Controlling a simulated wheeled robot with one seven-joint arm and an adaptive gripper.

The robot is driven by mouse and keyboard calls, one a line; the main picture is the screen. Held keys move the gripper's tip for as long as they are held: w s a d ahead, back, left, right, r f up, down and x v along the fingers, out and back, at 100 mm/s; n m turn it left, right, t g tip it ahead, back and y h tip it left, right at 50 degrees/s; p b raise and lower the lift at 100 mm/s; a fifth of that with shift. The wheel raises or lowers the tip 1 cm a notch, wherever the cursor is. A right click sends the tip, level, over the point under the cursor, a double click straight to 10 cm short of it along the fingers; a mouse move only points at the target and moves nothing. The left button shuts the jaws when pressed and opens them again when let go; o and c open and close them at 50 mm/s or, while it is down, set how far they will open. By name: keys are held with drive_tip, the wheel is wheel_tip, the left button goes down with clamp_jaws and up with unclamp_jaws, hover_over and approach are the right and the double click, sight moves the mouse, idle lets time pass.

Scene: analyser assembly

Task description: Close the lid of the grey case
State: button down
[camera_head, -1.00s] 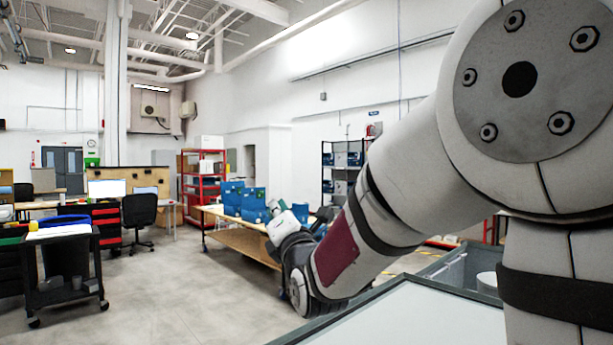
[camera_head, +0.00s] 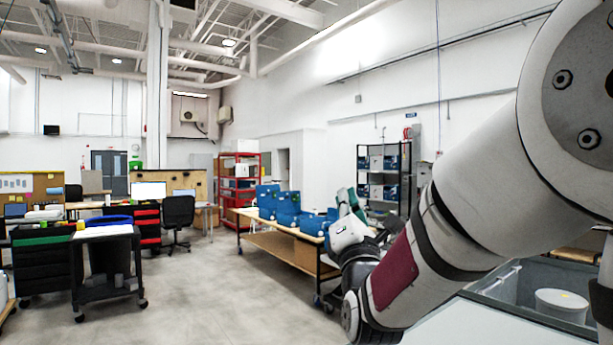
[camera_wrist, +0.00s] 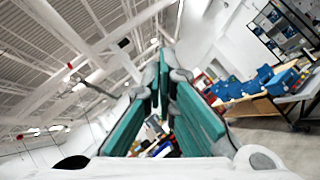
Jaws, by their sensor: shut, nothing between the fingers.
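I cannot make out the grey case or its lid for certain in either view. My gripper (camera_head: 352,200) is raised in front of the work table in the head view, with its teal fingers pointing up. In the wrist view the teal fingers of my gripper (camera_wrist: 166,62) lean together at their tips. They are shut with nothing between them, and nothing touches them.
A work table (camera_head: 262,245) with several blue bins (camera_head: 277,205) stands beyond my gripper. A black cart (camera_head: 108,262) is at the left, a red shelf (camera_head: 240,170) at the back and a dark rack (camera_head: 383,178) at the right. Grey floor (camera_head: 215,305) is open between them.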

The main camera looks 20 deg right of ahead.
drive_tip(key=shift+w+d+r+p, duration=0.3)
drive_tip(key=shift+w+d+r, duration=0.15)
drive_tip(key=shift+r, duration=0.2)
drive_tip(key=shift+w+d+r+p, duration=0.3)
drive_tip(key=shift+d+r, duration=0.15)
drive_tip(key=shift+r, duration=0.25)
drive_tip(key=shift+w+d+r+p, duration=0.25)
drive_tip(key=shift+w+d+r, duration=0.2)
drive_tip(key=shift+r, duration=0.2)
